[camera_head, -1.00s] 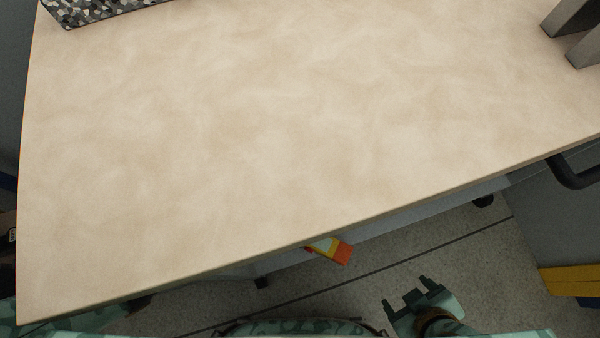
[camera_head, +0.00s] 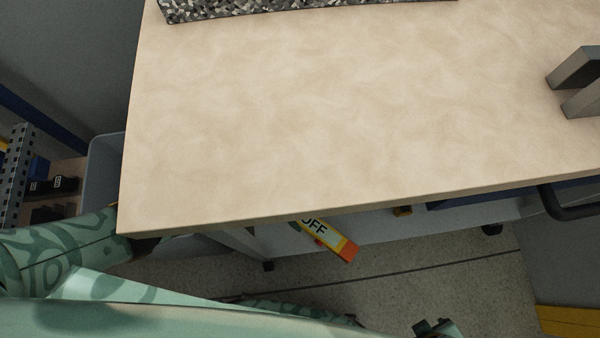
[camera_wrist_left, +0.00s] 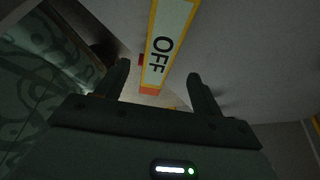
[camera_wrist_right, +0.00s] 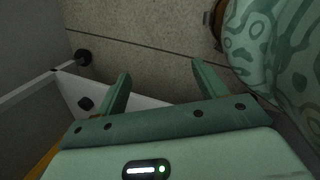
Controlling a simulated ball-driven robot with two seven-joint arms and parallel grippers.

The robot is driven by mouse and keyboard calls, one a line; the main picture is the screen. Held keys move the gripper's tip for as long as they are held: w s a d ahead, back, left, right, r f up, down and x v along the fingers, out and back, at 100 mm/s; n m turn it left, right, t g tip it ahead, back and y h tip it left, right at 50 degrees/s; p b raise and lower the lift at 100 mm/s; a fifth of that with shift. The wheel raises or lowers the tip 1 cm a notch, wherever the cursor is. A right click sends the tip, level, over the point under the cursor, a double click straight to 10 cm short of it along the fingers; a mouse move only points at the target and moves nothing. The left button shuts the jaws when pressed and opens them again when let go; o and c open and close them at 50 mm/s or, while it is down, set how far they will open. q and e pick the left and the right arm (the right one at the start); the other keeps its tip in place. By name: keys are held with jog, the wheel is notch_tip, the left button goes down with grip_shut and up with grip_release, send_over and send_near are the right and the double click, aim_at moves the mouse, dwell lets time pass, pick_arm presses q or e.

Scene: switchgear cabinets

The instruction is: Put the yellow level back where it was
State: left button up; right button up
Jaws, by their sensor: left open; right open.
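No spirit level can be made out for certain. A yellow-edged piece with a white face marked OFF and an orange end (camera_head: 327,238) juts out below the table's front edge. It also shows in the left wrist view (camera_wrist_left: 168,40), beyond and between the fingers of my left gripper (camera_wrist_left: 160,82), which is open and empty. My left arm goes below the table's left corner in the head view; its gripper is hidden there. My right gripper (camera_wrist_right: 160,84) is open and empty over the floor; its tips (camera_head: 434,328) show at the head view's bottom edge.
The beige tabletop (camera_head: 350,110) is mostly clear. A speckled block (camera_head: 300,8) lies at its back and a grey metal piece (camera_head: 580,82) at its right. A yellow bar (camera_head: 570,320) is at bottom right.

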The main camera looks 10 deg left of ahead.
pick_arm(q)
jog(key=v, duration=0.2)
jog(key=shift+w+r+p, duration=0.1)
jog(key=shift+r+p, duration=0.2)
jog(key=shift+p+v, duration=0.45)
jog(key=shift+v, duration=0.4)
pick_arm(e)
jog(key=s+f+g, duration=0.1)
jog(key=s+f, duration=0.4)
jog(key=shift+s+d, duration=0.3)
jog(key=shift+s, duration=0.1)
pick_arm(q)
jog(key=shift+a+f, duration=0.1)
jog(key=shift+a, duration=0.05)
pick_arm(e)
jog(key=shift+r, duration=0.1)
